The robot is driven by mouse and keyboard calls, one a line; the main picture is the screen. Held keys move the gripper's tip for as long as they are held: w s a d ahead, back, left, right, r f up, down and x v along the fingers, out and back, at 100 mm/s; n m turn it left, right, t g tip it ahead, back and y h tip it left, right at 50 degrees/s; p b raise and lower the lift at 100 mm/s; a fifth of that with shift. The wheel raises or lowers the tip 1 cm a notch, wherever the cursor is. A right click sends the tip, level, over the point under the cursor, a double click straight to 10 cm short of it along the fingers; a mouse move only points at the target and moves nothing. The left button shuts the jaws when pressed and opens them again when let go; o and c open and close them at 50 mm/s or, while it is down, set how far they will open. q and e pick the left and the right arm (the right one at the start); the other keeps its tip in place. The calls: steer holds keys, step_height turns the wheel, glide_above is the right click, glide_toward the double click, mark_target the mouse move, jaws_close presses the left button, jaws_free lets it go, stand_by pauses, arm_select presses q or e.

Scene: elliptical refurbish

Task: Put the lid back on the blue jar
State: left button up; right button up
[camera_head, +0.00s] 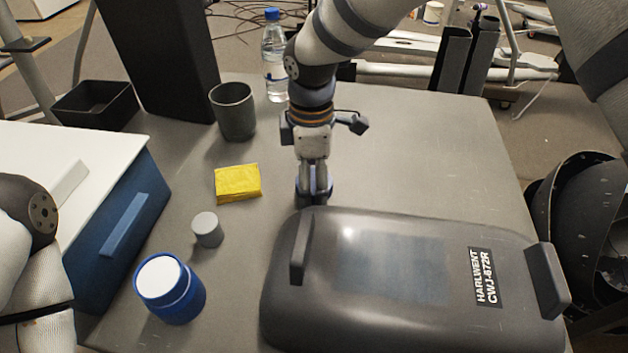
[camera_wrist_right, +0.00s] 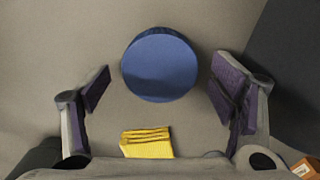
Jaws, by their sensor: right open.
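The blue jar (camera_head: 170,290) stands upright at the near left of the table, with a white round top face. A flat blue disc, which looks like the lid (camera_wrist_right: 160,64), lies on the table in the right wrist view. My right gripper (camera_head: 314,192) points down just behind the grey case. Its fingers (camera_wrist_right: 160,90) are spread on either side of the disc, with gaps on both sides, holding nothing. My left arm shows at the left edge; its gripper is out of view.
A large grey case (camera_head: 400,265) fills the table's near right. A yellow block (camera_head: 238,183), a small grey cylinder (camera_head: 207,230), a grey cup (camera_head: 233,112) and a water bottle (camera_head: 274,60) stand to the left. A blue-and-white box (camera_head: 120,220) borders the left. The back right tabletop is clear.

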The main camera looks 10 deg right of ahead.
mark_target(312, 181)
steer(key=c, duration=1)
steer(key=shift+r, duration=0.15)
step_height(312, 181, up, 10)
steer(key=shift+f+p, duration=0.1)
steer(key=shift+p, duration=0.25)
